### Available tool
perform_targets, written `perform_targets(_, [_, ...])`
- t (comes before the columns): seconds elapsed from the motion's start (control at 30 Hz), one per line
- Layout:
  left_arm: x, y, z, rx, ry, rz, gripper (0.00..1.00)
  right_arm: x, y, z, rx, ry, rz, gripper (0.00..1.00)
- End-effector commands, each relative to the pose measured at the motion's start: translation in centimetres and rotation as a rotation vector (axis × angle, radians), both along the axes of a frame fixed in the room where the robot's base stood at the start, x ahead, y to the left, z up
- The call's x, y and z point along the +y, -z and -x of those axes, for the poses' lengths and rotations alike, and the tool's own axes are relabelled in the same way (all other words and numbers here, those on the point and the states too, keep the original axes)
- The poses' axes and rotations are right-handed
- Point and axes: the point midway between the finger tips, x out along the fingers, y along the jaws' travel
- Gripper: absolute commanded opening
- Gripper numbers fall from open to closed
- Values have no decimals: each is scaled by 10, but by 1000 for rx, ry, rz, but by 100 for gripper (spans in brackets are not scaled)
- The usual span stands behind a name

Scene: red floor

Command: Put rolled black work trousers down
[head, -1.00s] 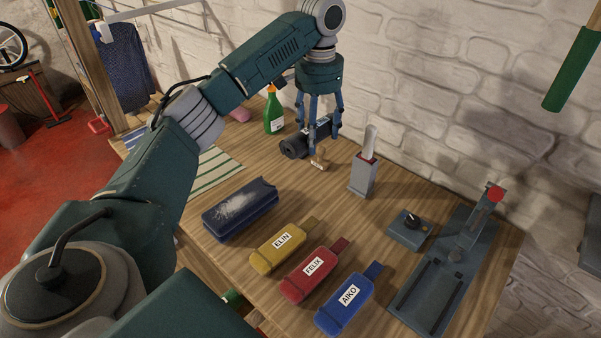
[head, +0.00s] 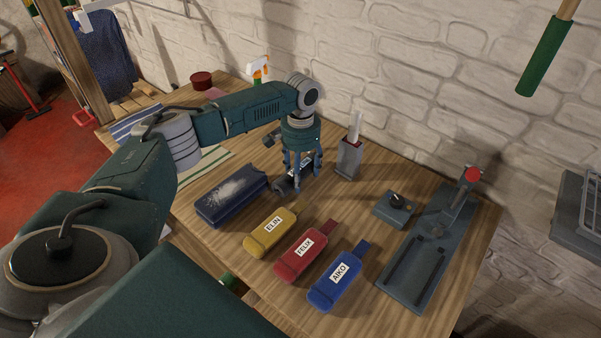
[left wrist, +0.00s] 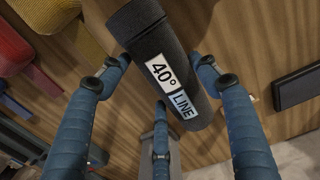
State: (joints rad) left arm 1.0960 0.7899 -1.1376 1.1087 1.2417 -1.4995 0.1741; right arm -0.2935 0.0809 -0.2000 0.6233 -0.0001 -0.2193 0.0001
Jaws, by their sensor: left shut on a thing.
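The rolled black work trousers (head: 281,187) are a dark roll between the fingers of my left gripper (head: 300,183). In the left wrist view the roll (left wrist: 143,30) has a white label reading "40° LINE", and my left gripper (left wrist: 160,105) is shut around it. The roll is low over the wooden table (head: 228,260), between the dark blue block and the grey holder. I cannot tell if its underside touches the wood. My right gripper is not in view.
A dark blue block (head: 231,199) with a whitish patch lies left of the roll. Yellow (head: 273,235), red (head: 304,254) and blue (head: 338,280) name-tagged pieces lie in front. A grey holder (head: 349,161) stands right. A spray bottle (head: 259,71) is behind.

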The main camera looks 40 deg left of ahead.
Motion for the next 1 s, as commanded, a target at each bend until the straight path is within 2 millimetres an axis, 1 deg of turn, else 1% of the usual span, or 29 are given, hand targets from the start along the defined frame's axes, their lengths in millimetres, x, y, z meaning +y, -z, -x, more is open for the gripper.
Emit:
perform_targets(0.03, [0, 4, 0, 0, -1, 0, 28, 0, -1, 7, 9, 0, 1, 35])
perform_targets(0.17, [0, 7, 0, -2, 0, 0, 28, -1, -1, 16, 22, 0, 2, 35])
perform_targets(0.43, [0, 9, 0, -2, 0, 0, 28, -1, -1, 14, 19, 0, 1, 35])
perform_targets(0.47, [0, 10, 0, -1, 0, -1, 66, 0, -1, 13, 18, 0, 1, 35])
perform_targets(0.5, [0, 10, 0, -1, 1, -1, 74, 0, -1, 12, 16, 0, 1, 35])
perform_targets(0.53, [0, 10, 0, -1, 0, -1, 80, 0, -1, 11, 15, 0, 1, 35])
perform_targets(0.87, [0, 8, 0, -2, 0, -1, 81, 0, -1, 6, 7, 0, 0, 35])
perform_targets(0.97, [0, 1, -1, -4, 0, 0, 81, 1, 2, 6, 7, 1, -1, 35])
perform_targets(1.0, [0, -4, -1, -4, 0, 0, 81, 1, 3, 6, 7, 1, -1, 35])
